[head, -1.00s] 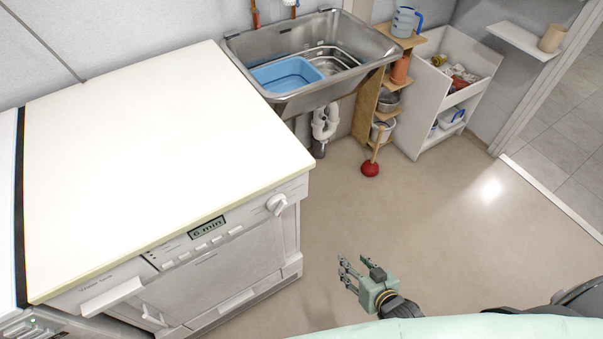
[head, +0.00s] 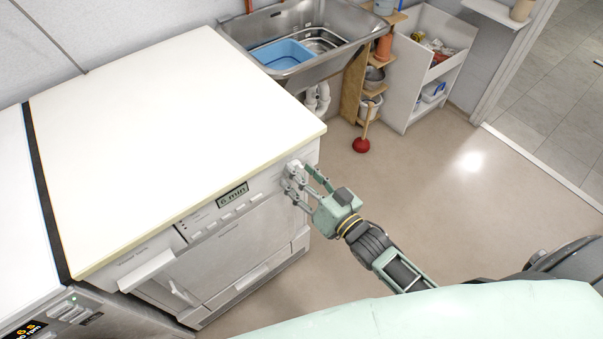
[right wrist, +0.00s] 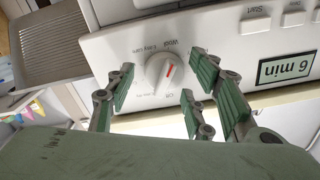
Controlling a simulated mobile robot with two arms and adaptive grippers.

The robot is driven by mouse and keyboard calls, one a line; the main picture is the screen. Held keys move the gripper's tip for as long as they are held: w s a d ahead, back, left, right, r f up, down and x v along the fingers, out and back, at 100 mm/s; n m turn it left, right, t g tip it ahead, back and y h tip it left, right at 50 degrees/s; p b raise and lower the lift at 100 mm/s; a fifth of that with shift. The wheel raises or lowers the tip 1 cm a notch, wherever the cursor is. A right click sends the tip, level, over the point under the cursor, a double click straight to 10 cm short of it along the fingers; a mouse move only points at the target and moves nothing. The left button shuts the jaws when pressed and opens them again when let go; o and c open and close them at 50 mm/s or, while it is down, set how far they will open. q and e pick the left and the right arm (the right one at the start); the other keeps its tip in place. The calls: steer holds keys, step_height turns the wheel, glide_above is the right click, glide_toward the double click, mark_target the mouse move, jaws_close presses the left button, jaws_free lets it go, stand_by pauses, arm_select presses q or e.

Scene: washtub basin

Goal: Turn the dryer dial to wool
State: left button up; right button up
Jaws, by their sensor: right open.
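The dryer dial (right wrist: 160,73) is a round white knob with a red pointer mark, on the dryer's front panel. In the right wrist view the red mark slants up and to the right, toward the side where the "Wool" label is printed; an "Off" label is below the dial. My right gripper (right wrist: 158,88) is open, with its green fingers on both sides of the dial. Whether they touch it I cannot tell. In the head view my right gripper (head: 302,183) is at the panel's right end and partly hides the dial. My left gripper is not in view.
The dryer display (head: 232,195) reads "6 min", with a row of buttons below it. The white worktop (head: 180,130) overhangs the panel. A steel sink (head: 300,70) with a blue tub, a red plunger (head: 362,145) and shelves stand beyond. The floor at right is clear.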

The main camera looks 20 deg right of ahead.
steer(key=shift+w, duration=0.2)
steer(key=c, duration=1)
steer(key=shift+n+p, duration=0.55)
steer(key=shift+n, duration=0.65)
steer(key=shift+c, duration=0.2)
steer(key=o, duration=1)
steer(key=shift+d, duration=0.1)
steer(key=shift+o, duration=0.2)
steer(key=shift+s, duration=0.15)
steer(key=v, duration=1.1)
steer(key=shift+s, duration=0.4)
